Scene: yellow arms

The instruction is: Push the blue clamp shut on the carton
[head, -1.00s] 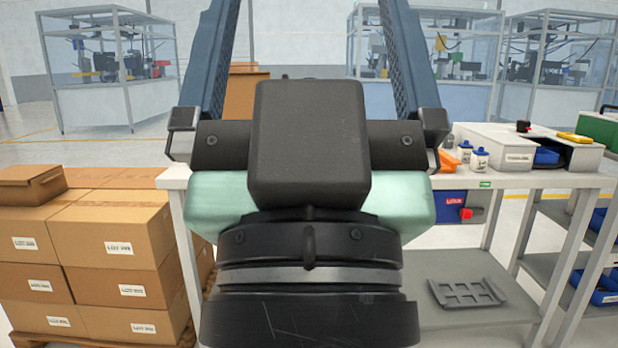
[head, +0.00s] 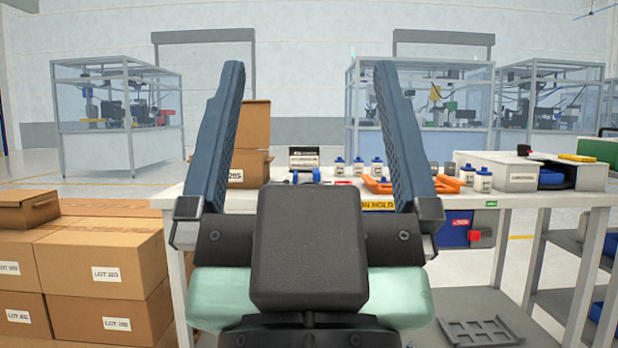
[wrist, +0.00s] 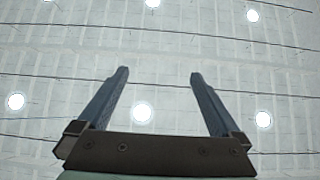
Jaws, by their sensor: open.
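My gripper (head: 310,67) points upward in the middle of the head view, its two long blue fingers wide apart with nothing between them. It shows in the wrist view (wrist: 158,73) too, open against the ceiling. Behind it, on the white bench, stands a brown carton (head: 247,168) with a raised flap and a lot label. A small blue thing (head: 303,176), perhaps the clamp, shows just above my gripper's dark body. It is too small and covered to tell its state or whether it touches the carton.
Stacked cartons (head: 105,270) stand at the left. A lower shelf holds a grey rack (head: 480,332). Glass-walled machines stand far behind.

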